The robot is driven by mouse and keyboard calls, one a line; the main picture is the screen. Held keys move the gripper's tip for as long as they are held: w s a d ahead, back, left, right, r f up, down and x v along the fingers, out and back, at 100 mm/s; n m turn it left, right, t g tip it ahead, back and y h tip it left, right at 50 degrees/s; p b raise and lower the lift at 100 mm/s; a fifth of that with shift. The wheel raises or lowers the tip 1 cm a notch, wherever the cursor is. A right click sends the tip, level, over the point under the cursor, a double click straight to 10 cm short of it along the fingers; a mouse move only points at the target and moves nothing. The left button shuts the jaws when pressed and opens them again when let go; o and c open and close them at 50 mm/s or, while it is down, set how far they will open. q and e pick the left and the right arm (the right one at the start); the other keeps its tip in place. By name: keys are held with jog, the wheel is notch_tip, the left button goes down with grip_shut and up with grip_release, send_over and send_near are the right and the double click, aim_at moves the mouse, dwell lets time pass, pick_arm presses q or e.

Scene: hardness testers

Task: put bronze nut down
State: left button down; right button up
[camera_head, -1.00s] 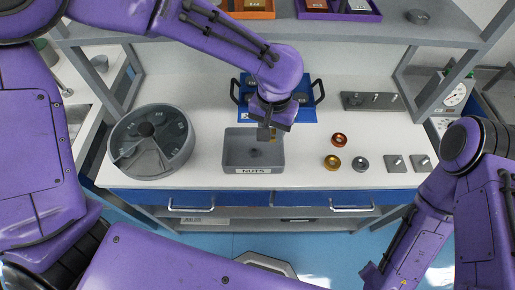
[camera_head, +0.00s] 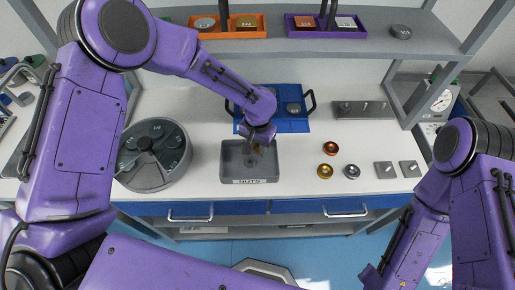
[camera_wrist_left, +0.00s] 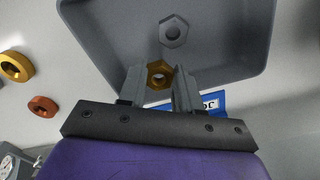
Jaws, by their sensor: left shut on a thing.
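My left gripper (camera_head: 257,146) is above the grey tray labelled NUTS (camera_head: 228,172). In the left wrist view the gripper (camera_wrist_left: 160,82) is shut on the bronze nut (camera_wrist_left: 159,74), a golden hexagonal ring between the two fingers. In that view the tray (camera_wrist_left: 100,35) lies beyond the nut, and a grey nut (camera_wrist_left: 174,31) rests on its floor. The held nut appears over the tray's near part; its exact height cannot be told. My right gripper (camera_head: 372,279) is low at the right, away from the table, and its fingers are unclear.
A round divided grey container (camera_head: 153,155) stands left of the tray. A blue tray (camera_head: 292,122) is behind it. Copper (camera_head: 331,149), gold (camera_head: 325,171) and steel (camera_head: 351,172) rings lie to the right, near two square plates (camera_head: 385,170). A shelf (camera_head: 400,35) overhangs the back.

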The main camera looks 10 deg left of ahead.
pick_arm(q)
notch_tip(320, 180, down, 2)
jog(key=shift+s+f, duration=0.1)
jog(key=shift+f, duration=0.1)
jog(key=shift+f, duration=0.2)
jog(key=c, duration=0.8)
grip_release()
notch_tip(320, 180, up, 12)
jog(key=shift+r+b, duration=0.25)
jog(key=shift+b, duration=0.2)
